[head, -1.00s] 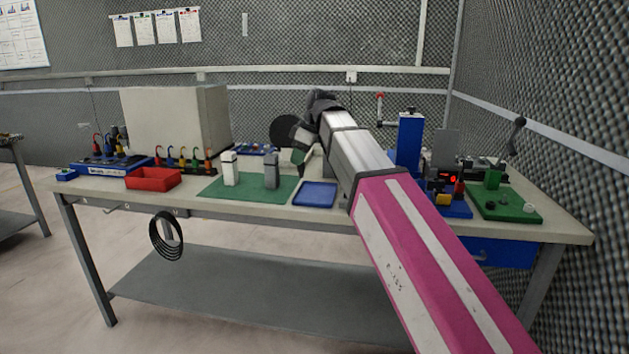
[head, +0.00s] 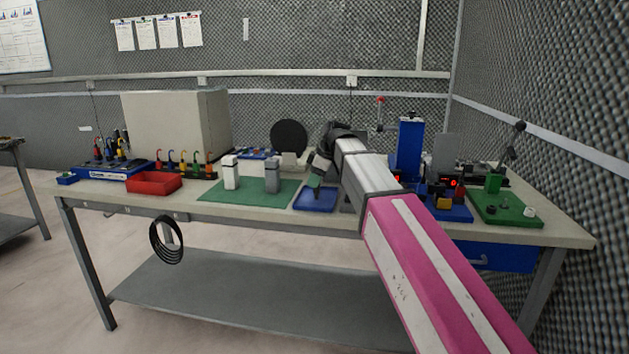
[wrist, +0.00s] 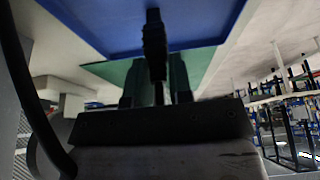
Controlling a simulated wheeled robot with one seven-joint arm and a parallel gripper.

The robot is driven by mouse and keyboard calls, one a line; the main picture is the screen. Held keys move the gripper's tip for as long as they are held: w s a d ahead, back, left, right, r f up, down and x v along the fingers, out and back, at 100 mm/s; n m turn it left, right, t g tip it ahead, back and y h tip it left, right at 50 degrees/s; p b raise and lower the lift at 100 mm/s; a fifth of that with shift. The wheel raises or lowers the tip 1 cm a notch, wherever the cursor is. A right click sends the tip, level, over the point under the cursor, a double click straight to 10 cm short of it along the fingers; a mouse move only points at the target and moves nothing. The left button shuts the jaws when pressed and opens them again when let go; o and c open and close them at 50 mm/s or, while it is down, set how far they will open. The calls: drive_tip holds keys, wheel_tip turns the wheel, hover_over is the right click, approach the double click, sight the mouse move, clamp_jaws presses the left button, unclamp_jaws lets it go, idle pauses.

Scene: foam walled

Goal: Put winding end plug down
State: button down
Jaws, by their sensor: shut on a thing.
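My gripper (head: 316,186) is over the blue tray (head: 312,204) near the front of the bench, pointing down. In the wrist view a narrow dark piece (wrist: 154,42), which I take to be the winding end plug, stands between the fingers and is seen against the blue tray (wrist: 95,22). The gripper is shut on it. In the head view the plug is too small and dark to make out. Whether it touches the tray I cannot tell.
Left of the tray a green mat (head: 211,192) carries a white block (head: 231,173) and a grey block (head: 272,176). A red bin (head: 154,183) stands further left. Blue fixtures (head: 410,150) and a green board (head: 508,212) stand to the right. A black disc (head: 289,137) is behind.

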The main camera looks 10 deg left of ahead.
drive_tip(key=c, duration=1)
unclamp_jaws()
drive_tip(key=shift+f, duration=0.1)
drive_tip(key=v, duration=1.2)
